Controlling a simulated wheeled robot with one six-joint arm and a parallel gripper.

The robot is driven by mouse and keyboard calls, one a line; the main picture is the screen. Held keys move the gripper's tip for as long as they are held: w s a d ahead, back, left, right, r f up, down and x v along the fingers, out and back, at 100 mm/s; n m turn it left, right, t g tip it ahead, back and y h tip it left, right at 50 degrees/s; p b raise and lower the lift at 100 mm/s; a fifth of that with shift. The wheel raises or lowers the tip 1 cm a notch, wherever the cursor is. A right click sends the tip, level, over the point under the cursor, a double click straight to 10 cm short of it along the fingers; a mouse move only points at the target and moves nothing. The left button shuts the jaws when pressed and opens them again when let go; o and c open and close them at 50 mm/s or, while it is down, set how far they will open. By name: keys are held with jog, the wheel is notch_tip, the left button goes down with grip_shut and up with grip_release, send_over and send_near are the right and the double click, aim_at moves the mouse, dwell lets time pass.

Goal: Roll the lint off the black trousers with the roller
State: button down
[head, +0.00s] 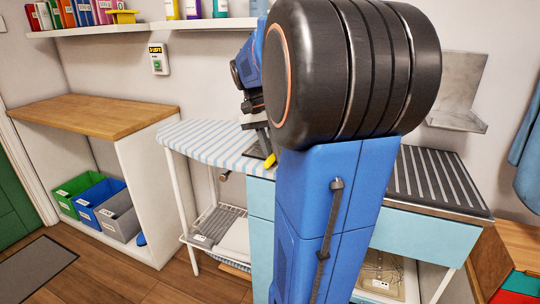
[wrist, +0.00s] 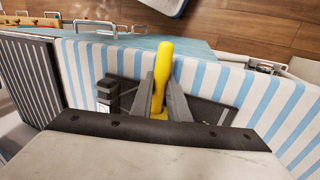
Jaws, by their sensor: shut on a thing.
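The yellow handle of the roller (wrist: 163,65) stands between the fingers of my gripper (wrist: 160,88) in the wrist view. My gripper is shut on it. The roller's head is hidden behind the gripper. The black trousers (wrist: 212,110) lie on the blue-and-white striped ironing board (wrist: 253,92), to both sides of the fingers and partly covered by them. I cannot tell whether the roller touches the cloth, and no lint can be made out. In the head view the yellow handle (head: 270,160) shows at the board's edge, beside my arm, which hides much of the area.
A small pale-and-dark object (wrist: 106,92) sits at the left of the trousers. A ribbed dark surface (head: 435,182) lies right of the ironing board. A wooden-topped unit (head: 95,115) with bins below stands at left. The floor (head: 125,270) before it is clear apart from a mat.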

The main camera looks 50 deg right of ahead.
aim_at(262, 164)
jog(key=shift+w+a+f, duration=0.1)
jog(key=shift+w+a, duration=0.15)
jog(key=shift+w, duration=0.55)
jog(key=shift+w+a, duration=0.25)
jog(key=shift+w, duration=0.55)
jog(key=shift+w+a+f, duration=0.1)
jog(key=shift+w+a, duration=0.15)
jog(key=shift+w, duration=0.55)
jog(key=shift+w+a+r, duration=0.1)
jog(key=shift+w+a, duration=0.15)
jog(key=shift+w, duration=0.6)
jog(key=shift+w+a+r, duration=0.1)
jog(key=shift+w+a, duration=0.2)
jog(key=shift+w, duration=0.6)
jog(key=shift+w+a+r, duration=0.1)
jog(key=shift+w+a, duration=0.15)
jog(key=shift+w, duration=0.6)
notch_tip(262, 164, up, 7)
jog(key=shift+s, duration=0.1)
jog(key=s, duration=0.2)
jog(key=s+d, duration=0.1)
jog(key=shift+s+d+r, duration=0.1)
jog(key=shift+s+r, duration=0.25)
jog(key=shift+r, duration=0.05)
jog(key=shift+f, duration=0.1)
jog(key=shift+f, duration=3.9)
